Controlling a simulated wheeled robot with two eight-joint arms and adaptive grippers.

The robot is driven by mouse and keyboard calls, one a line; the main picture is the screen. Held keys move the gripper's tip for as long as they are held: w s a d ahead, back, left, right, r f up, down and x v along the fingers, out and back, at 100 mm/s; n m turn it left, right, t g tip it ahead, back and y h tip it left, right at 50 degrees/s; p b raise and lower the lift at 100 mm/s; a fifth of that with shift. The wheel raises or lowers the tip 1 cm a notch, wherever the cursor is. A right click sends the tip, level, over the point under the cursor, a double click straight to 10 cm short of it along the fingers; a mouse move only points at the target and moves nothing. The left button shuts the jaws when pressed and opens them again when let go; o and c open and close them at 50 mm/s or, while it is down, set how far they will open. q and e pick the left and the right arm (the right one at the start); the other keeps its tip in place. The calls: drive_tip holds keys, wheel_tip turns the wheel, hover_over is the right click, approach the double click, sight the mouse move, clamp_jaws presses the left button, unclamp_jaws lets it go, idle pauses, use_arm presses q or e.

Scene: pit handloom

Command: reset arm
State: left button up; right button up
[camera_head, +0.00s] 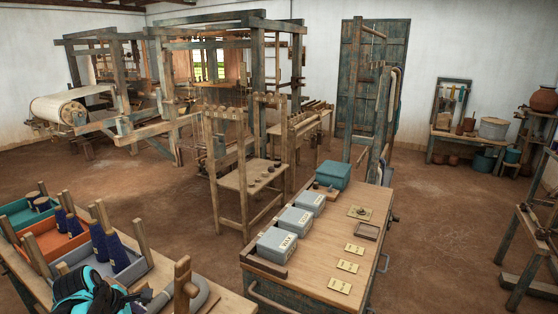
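A black and bright cyan mechanical shape, which looks like my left gripper (92,289), shows at the bottom left edge of the head view. It is in front of the wooden table with the yarn trays, and its lower part is cut off by the frame. Its fingertips are not clear, so I cannot tell whether it is open or shut, or whether it touches anything. No held object can be made out. My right gripper is not in view.
Close by, the left table bears a teal tray (22,216), an orange tray (45,246), dark blue yarn cones (113,250) and upright wooden pegs. A workbench (312,272) bears grey boxes (278,244) and a teal box (332,175).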

use_arm(q)
drive_tip(key=s+d+m+t, duration=0.1)
drive_tip(key=s+d+m, duration=0.4)
drive_tip(key=d+m, duration=0.3)
drive_tip(key=s+d+m+t+y, duration=0.1)
drive_tip(key=s+d+m, duration=0.5)
drive_tip(key=m, duration=1)
drive_tip(key=shift+d+f+m+t, duration=0.15)
drive_tip(key=shift+d+m+t, duration=0.25)
drive_tip(key=shift+d, duration=1.2)
